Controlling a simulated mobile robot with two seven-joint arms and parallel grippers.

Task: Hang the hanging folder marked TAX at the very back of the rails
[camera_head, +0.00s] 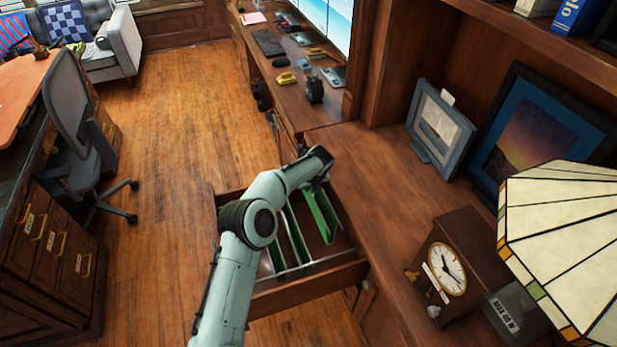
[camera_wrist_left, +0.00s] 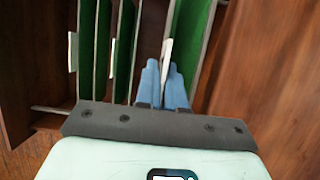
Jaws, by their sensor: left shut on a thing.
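The open wooden drawer (camera_head: 330,273) holds green hanging folders. My left gripper (camera_wrist_left: 163,88) has its blue fingers closed at a white tab on the edge of a green folder (camera_wrist_left: 190,48); this folder (camera_head: 322,216) also shows below my wrist in the head view. Its marking cannot be read, so I cannot tell whether it says TAX. Other green folders (camera_wrist_left: 103,50) stand to the left in the wrist view, with a gap between them and the held one. A thin metal rail (camera_wrist_left: 50,110) shows at the left. In the head view my arm hides the fingers. My right gripper is not in view.
The wooden desktop (camera_head: 365,190) is right beside the drawer. A clock (camera_head: 447,268), a lamp (camera_head: 565,240) and picture frames (camera_head: 441,128) stand on it. Open floor (camera_head: 180,130) lies to the left, with an office chair (camera_head: 75,120) and a cabinet (camera_head: 50,250) beyond.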

